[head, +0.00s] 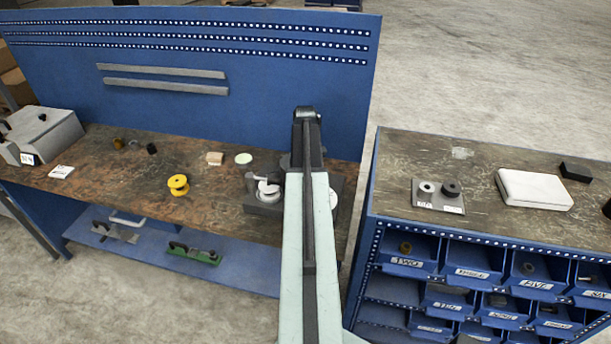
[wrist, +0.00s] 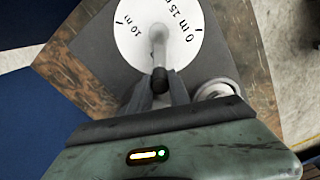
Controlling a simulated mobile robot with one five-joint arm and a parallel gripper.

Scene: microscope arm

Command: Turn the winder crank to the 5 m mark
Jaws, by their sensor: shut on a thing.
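In the wrist view the winder's white dial (wrist: 139,16) is cut off by the top edge. It shows a 10 m label on its left and 0 m and 15 labels on its right; I cannot see a 5 m label. The grey crank (wrist: 158,50) points down the picture and ends in a dark knob (wrist: 160,76). My gripper (wrist: 160,90) is shut on the knob, a finger on either side. In the head view my arm hides the gripper and much of the winder; a dark base plate (head: 262,208) shows beside the arm.
A yellow spool (head: 178,185), a wooden block (head: 214,158) and a pale green disc (head: 243,158) lie on the bench left of the winder. A blue panel rises behind. A second bench with labelled blue bins (head: 408,262) stands to the right.

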